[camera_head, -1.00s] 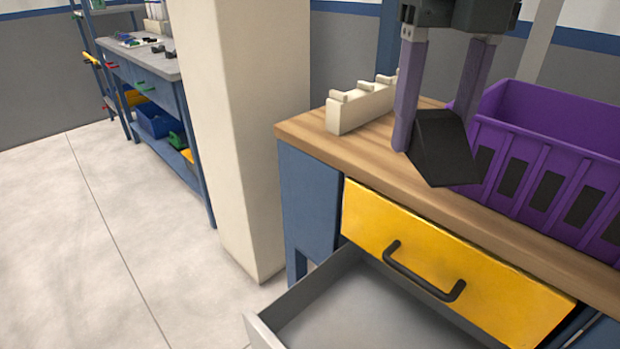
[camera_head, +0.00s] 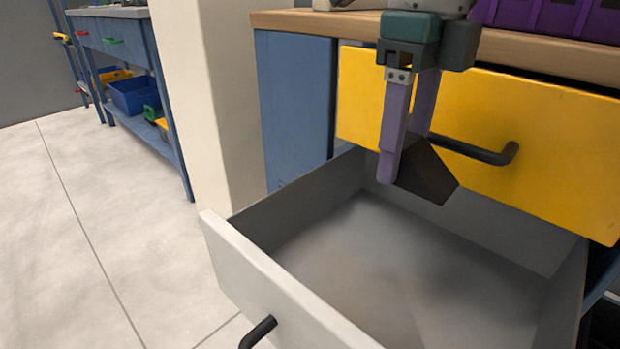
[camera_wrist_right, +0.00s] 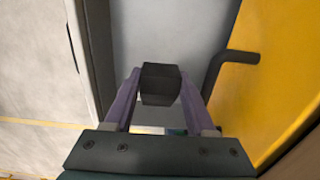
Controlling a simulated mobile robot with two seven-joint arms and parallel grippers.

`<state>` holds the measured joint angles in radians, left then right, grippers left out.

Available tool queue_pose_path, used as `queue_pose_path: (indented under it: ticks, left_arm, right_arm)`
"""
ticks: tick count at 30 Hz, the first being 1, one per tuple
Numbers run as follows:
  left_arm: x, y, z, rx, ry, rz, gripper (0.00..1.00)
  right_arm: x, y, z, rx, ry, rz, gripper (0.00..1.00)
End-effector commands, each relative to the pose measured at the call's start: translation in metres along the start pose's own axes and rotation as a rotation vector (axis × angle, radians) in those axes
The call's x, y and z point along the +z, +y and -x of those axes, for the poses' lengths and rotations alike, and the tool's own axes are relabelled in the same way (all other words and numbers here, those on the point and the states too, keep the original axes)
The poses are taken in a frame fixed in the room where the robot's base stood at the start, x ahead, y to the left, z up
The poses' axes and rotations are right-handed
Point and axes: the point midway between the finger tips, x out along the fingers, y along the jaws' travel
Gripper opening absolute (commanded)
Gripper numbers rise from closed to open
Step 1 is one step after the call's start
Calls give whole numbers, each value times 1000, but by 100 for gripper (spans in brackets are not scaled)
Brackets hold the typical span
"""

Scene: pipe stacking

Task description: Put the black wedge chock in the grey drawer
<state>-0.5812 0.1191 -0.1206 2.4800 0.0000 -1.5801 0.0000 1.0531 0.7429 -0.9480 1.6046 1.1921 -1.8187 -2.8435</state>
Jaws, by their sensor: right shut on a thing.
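The black wedge chock (camera_head: 428,176) is held between the purple fingers of my right gripper (camera_head: 402,165), which is shut on it. In the head view they hang over the back part of the open grey drawer (camera_head: 258,277), with the chock tilted. In the right wrist view the chock (camera_wrist_right: 160,84) sits between the fingertips, with the grey drawer floor (camera_wrist_right: 165,35) beyond it. The drawer is pulled well out, and the part of its floor that shows is empty. My left gripper is not in view.
A closed yellow drawer (camera_head: 560,140) with a black handle (camera_head: 470,152) is just above and behind the grey drawer. The wooden worktop (camera_head: 330,24) carries a purple bin (camera_head: 550,18). A cream pillar (camera_head: 225,90) stands to the left. Another blue bench is farther left.

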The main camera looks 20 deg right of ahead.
Motion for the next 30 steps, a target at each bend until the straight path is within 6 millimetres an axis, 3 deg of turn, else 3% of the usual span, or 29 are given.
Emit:
queue_pose_path:
  ticks: [3,12,30]
  left_arm:
    - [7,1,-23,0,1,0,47]
    - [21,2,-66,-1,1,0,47]
    - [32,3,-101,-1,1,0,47]
  right_arm:
    - [-1,1,-41,2,5,0,0]
    - [-1,1,-124,1,3,-1,0]
    - [-1,0,-189,0,1,-1,0]
